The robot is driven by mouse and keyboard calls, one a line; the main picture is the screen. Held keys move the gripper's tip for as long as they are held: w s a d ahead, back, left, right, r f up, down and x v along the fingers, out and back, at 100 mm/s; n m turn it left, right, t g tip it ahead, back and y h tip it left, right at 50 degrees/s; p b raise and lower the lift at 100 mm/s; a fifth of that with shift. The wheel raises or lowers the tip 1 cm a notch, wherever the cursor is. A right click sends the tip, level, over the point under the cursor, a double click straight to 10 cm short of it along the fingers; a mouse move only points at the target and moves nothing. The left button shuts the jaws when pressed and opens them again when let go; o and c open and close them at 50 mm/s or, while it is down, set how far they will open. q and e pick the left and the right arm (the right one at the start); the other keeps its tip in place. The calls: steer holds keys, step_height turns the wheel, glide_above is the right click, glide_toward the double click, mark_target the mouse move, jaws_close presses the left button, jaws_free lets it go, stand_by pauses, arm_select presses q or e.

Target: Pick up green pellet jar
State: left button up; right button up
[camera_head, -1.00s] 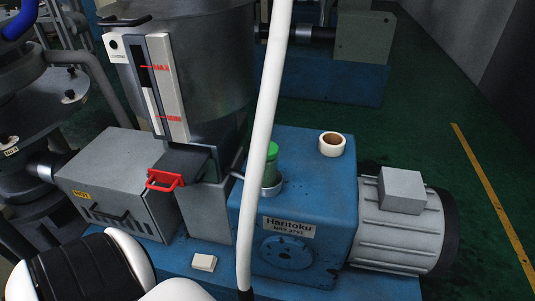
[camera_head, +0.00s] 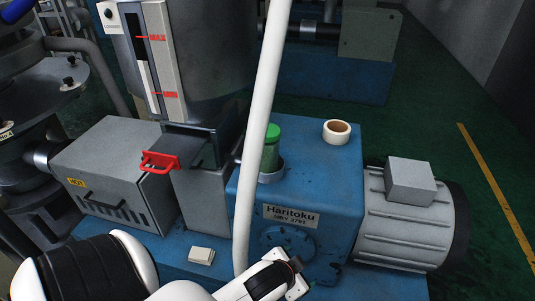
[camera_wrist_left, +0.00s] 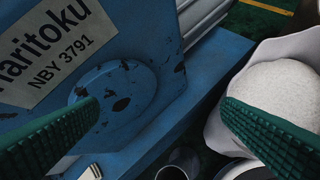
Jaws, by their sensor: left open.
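The green pellet jar (camera_head: 270,154) stands upright in a grey ring holder (camera_head: 273,176) on top of the blue machine housing (camera_head: 315,172). Its green lid faces up, and a white pole partly hides its left side. My left gripper (camera_head: 285,279) is low in front of the housing, below and apart from the jar. In the left wrist view my left gripper (camera_wrist_left: 158,108) has its green ribbed fingers spread wide, with nothing between them but the housing's front behind. The jar is not in that view. My right gripper is not in view.
The white pole (camera_head: 264,100) runs close past the jar. A tape roll (camera_head: 337,132) lies on the housing top, to the jar's right. A grey motor (camera_head: 405,235) and a red-handled drawer (camera_head: 160,161) flank the housing. A white container of pale granules (camera_wrist_left: 275,88) shows in the wrist view.

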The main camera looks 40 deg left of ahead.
arm_select(q)
steer(key=w+d+r+m+t+h, duration=0.2)
steer(key=w+r+m+t, duration=0.45)
steer(key=w+r, duration=0.8)
steer(key=w+d+r+m+t+h, duration=0.3)
steer(key=d+r+m+t+h, duration=0.15)
steer(key=r+m+h, duration=0.4)
step_height(320, 180, up, 8)
steer(key=m+g+y, duration=1)
steer(key=m+g, duration=0.8)
steer(key=m, duration=0.1)
glide_above(267, 130)
steer(key=shift+s+a+f+h+b, duration=0.1)
steer(key=shift+a+h+b, duration=0.15)
steer(key=shift+b, duration=0.05)
steer(key=f, duration=0.5)
steer(key=shift+w+a+f, duration=0.1)
steer(key=shift+w+a, duration=0.05)
steer(key=shift+w, duration=0.1)
steer(key=f, duration=0.1)
steer(key=f+p, duration=0.1)
steer(key=f, duration=0.3)
steer(key=shift+w+d+f, duration=0.1)
steer(key=shift+d+f, duration=0.15)
steer(key=shift+d, duration=0.1)
steer(key=shift+w+f, duration=0.1)
steer(key=shift+f, duration=0.4)
steer(key=shift+r, duration=0.1)
steer(key=c, duration=1.3)
